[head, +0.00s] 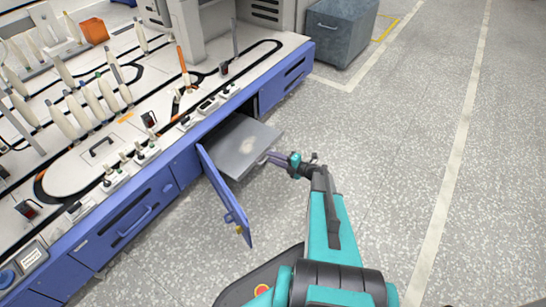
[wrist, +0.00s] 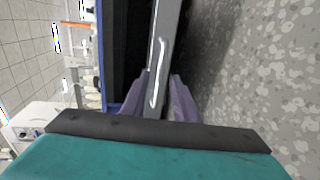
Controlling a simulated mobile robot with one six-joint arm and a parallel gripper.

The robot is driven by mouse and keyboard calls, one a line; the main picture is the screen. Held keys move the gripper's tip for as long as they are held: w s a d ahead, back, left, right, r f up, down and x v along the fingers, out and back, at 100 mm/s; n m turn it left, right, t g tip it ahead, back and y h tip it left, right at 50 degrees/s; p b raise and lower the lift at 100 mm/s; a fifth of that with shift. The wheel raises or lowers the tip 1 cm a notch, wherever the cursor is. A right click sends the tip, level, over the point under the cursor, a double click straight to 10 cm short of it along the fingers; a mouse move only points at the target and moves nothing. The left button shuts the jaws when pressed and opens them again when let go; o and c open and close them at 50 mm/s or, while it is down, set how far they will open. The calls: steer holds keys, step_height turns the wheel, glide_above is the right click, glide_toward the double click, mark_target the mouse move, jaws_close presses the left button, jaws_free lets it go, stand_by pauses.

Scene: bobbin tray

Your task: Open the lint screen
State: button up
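The lint screen is a flat grey metal tray (head: 245,146) that sticks out of an opening in the blue machine front in the head view. A pale patch lies on its top. Its front face with a light bar handle (wrist: 157,75) shows on edge in the wrist view. My gripper (head: 268,157) is at the tray's front edge. In the wrist view my gripper's purple fingers (wrist: 158,80) stand on either side of the handle, with a small gap showing at each side. The blue door (head: 224,195) of the opening stands swung out, left of the tray.
The machine top (head: 85,165) carries several bobbins on pegs and a black track. A grey-blue bin (head: 341,28) stands on the floor at the back. The speckled floor (head: 420,110) to the right is clear, with pale lines on it.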

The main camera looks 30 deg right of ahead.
steer(key=p+v, duration=0.3)
steer(key=v, duration=0.9)
steer(key=shift+s+d, duration=0.25)
steer(key=shift+s, duration=0.05)
steer(key=shift+r, duration=0.2)
